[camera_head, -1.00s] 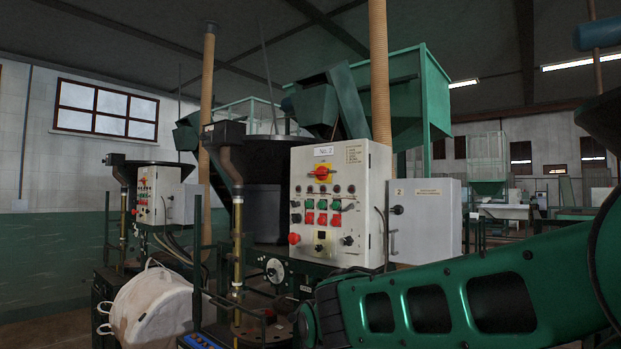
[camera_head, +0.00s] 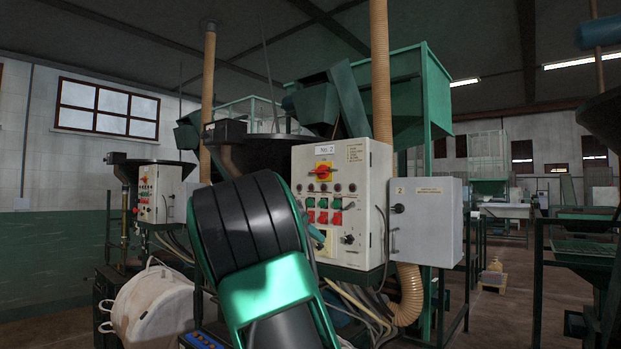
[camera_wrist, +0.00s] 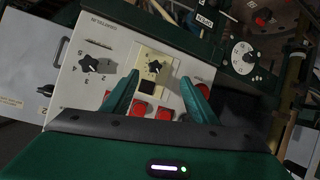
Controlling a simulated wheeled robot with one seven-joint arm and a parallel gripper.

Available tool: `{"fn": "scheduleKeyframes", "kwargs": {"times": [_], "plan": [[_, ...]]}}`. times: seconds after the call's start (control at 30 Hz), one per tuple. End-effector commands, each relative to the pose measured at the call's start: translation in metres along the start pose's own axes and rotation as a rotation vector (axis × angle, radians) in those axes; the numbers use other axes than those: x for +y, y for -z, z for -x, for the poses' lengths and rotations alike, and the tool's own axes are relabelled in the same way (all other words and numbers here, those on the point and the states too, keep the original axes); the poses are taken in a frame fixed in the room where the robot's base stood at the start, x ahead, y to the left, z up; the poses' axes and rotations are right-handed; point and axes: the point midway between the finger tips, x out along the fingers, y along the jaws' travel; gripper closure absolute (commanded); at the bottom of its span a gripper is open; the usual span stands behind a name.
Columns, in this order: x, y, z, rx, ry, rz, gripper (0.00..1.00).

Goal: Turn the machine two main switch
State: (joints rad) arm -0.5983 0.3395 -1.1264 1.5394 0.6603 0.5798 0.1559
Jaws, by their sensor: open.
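The control panel of machine two (camera_head: 368,205), labelled "No. 2", faces me in the head view. Its main switch (camera_head: 322,170) is a red handle on a yellow plate near the top, lying roughly level. My gripper (camera_wrist: 160,82) is open and empty in the wrist view, its two green fingers pointing at the panel. Between and beyond the fingertips is a cream plate with a small black knob (camera_wrist: 155,68). I do not see the main switch in the wrist view. In the head view my arm covers the panel's lower left; one fingertip shows below the main switch.
A second black knob (camera_wrist: 92,65) with numbers and several red buttons (camera_wrist: 136,108) sit close around the fingers. A grey box (camera_head: 430,220) stands right of the panel.

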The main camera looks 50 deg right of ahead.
Motion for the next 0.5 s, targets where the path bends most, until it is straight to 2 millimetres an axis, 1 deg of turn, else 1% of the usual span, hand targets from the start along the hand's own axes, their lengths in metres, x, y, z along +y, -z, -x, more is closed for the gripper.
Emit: {"fn": "scheduleKeyframes", "kwargs": {"times": [0.03, 0.07, 0.1, 0.17, 0.2, 0.3, 0.33, 0.4, 0.5], "plan": [[0.000, 0.032, 0.021, 0.081, -0.039, -0.035, 0.47], [0.003, 0.049, 0.034, 0.126, -0.061, -0.058, 0.47], [0.007, 0.071, 0.052, 0.184, -0.088, -0.089, 0.47], [0.012, 0.098, 0.080, 0.263, -0.119, -0.132, 0.47], [0.015, 0.113, 0.098, 0.308, -0.135, -0.157, 0.47], [0.019, 0.137, 0.134, 0.393, -0.160, -0.202, 0.47], [0.020, 0.141, 0.141, 0.409, -0.164, -0.211, 0.47], [0.022, 0.148, 0.152, 0.434, -0.170, -0.226, 0.47], [0.025, 0.153, 0.152, 0.446, -0.175, -0.234, 0.47]]}}
